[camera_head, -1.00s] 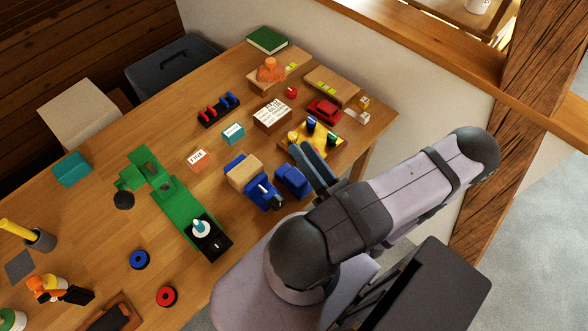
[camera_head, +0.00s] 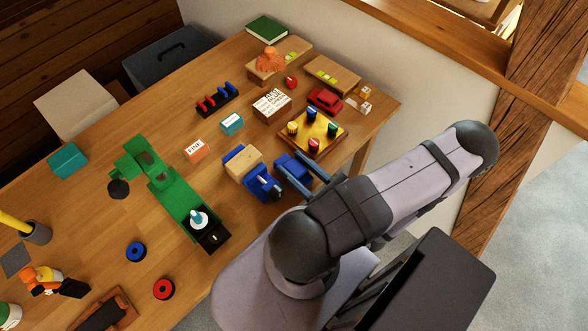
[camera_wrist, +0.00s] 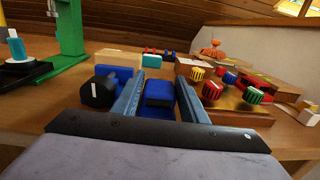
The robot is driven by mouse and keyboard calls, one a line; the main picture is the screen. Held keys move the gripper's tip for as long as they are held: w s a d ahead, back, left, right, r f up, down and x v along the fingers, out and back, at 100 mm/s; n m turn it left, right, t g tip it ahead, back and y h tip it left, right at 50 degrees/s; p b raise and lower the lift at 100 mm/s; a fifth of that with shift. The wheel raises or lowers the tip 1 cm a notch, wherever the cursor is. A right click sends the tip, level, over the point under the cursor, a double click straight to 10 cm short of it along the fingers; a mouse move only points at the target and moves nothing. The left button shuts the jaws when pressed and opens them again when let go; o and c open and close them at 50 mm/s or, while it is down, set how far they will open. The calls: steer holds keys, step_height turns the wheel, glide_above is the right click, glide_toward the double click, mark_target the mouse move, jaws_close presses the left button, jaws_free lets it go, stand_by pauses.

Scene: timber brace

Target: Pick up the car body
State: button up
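A blue blocky piece (camera_head: 292,166), which looks like the car body, lies on the table near its front edge. In the wrist view the blue piece (camera_wrist: 159,94) sits between my two fingers. My gripper (camera_head: 296,172) is low at the piece, with its fingers apart on either side. In the wrist view my gripper (camera_wrist: 160,84) looks open, and I cannot make out firm contact. The lower part of the piece is partly hidden by the fingers.
A blue vise (camera_head: 262,185) holding a wooden block (camera_head: 245,169) stands close on the left. A yellow tray (camera_head: 309,126) with several coloured pegs is just behind right. A small red car (camera_head: 325,100) lies farther back. A green stand (camera_head: 174,194) is left.

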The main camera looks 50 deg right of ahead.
mark_target(288, 160)
steer(key=shift+w+d+p, duration=0.1)
steer(key=shift+w+p, duration=0.35)
steer(key=shift+w, duration=1.75)
steer(key=c, duration=0.7)
